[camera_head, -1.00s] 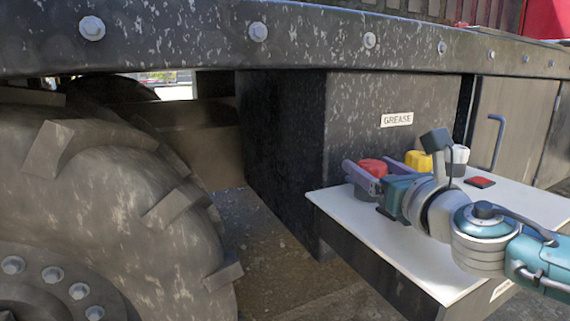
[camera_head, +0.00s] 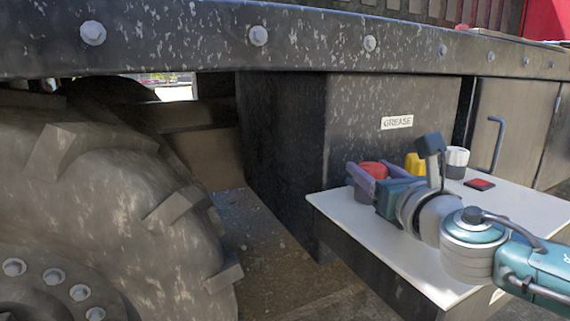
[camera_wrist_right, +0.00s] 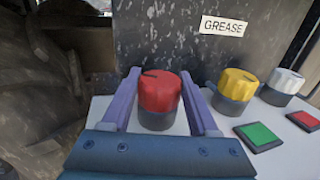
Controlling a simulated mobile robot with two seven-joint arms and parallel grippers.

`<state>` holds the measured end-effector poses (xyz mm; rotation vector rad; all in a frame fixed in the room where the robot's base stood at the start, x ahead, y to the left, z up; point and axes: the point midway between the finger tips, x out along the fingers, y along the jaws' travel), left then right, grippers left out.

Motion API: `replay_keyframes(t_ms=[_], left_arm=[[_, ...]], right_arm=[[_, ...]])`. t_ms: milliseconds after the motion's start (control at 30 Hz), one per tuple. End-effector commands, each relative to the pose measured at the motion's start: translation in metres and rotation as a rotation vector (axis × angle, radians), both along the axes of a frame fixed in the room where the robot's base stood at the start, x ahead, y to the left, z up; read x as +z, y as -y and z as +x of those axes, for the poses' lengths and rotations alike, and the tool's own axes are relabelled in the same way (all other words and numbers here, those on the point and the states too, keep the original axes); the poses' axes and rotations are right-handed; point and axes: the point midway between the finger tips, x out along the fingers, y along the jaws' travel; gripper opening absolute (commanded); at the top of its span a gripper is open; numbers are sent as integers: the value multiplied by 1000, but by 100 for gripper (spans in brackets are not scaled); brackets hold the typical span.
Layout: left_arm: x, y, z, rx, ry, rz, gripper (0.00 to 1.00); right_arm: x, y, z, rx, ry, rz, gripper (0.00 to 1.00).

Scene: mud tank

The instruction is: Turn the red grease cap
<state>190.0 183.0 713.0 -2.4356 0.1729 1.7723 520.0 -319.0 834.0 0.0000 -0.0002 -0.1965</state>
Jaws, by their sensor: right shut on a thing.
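The red grease cap (camera_head: 374,168) sits on a dark base on the white shelf, under the GREASE label. It also shows in the right wrist view (camera_wrist_right: 159,92), upright with a dark mark on its top. My right gripper (camera_head: 371,174) is shut on the red cap, with one purple finger along each side. In the right wrist view the right gripper's fingers (camera_wrist_right: 159,84) flank the cap; the exact contact is hard to see. My left gripper is not in view.
A yellow cap (camera_wrist_right: 237,86) and a white cap (camera_wrist_right: 284,84) stand to the right of the red one. A green square (camera_wrist_right: 258,135) and a red square (camera_wrist_right: 303,120) lie in front of them. A large muddy wheel (camera_head: 100,190) is at the left. A metal beam (camera_head: 310,40) runs above.

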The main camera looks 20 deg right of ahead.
Motion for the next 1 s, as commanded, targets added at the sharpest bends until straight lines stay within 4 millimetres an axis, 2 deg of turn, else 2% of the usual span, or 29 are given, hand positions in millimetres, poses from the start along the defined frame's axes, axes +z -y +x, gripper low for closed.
replay_keyframes(t_ms=[233, 433, 700, 1000], left_arm=[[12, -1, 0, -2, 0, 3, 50], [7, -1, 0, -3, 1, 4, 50], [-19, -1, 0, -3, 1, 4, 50], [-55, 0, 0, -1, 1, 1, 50]], right_arm=[[2, -3, 1, -165, -1, 6, 5], [-1, -4, 2, -352, 0, 5, 5], [-4, -4, 3, -594, 3, 5, 5], [-4, -4, 3, -791, 3, 1, 5]])
